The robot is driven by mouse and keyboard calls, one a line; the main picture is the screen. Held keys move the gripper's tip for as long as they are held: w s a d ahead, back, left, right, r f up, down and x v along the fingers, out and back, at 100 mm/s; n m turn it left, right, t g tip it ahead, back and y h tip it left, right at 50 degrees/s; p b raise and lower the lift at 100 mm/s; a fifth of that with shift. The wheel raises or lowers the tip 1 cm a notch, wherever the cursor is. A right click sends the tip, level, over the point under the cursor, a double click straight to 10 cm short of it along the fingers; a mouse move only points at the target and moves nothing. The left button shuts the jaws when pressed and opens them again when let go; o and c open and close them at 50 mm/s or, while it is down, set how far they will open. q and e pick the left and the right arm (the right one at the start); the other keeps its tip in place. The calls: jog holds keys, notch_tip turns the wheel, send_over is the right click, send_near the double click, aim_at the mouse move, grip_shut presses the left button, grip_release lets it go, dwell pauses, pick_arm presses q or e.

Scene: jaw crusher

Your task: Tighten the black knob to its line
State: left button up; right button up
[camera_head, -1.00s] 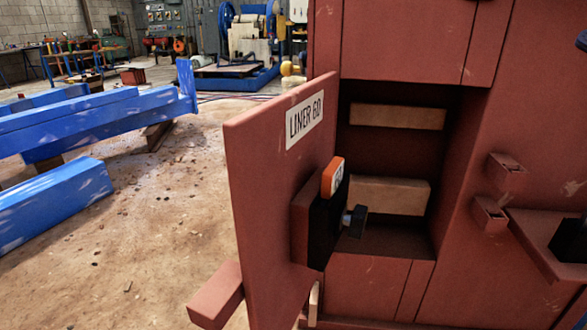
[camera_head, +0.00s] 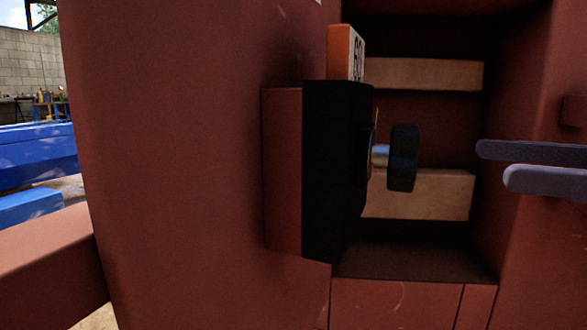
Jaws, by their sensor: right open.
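The black knob (camera_head: 403,158) sits on a short pale metallic shaft (camera_head: 380,153) that sticks out to the right from a black block (camera_head: 331,172). The block is fixed to the inner side of the open red door (camera_head: 190,170). An orange tag with a white numbered face (camera_head: 345,52) stands on top of the block. I cannot make out a line for the knob. My right gripper (camera_head: 535,166) comes in from the right edge. Its two grey fingers are apart and empty, at about the knob's height and clear of it. My left gripper is not in view.
Behind the knob is a dark recess in the red machine, with an upper pale bar (camera_head: 424,74) and a lower pale bar (camera_head: 419,196). The recess's right wall (camera_head: 500,120) lies near my fingers. A red beam (camera_head: 50,262) juts out at lower left; blue beams (camera_head: 35,155) lie beyond.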

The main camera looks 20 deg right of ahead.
aim_at(393, 156)
jog(key=b+x, duration=0.1)
jog(key=x, duration=0.6)
jog(key=shift+w+a, duration=0.2)
jog(key=shift+w, duration=0.05)
jog(key=c, duration=1.4)
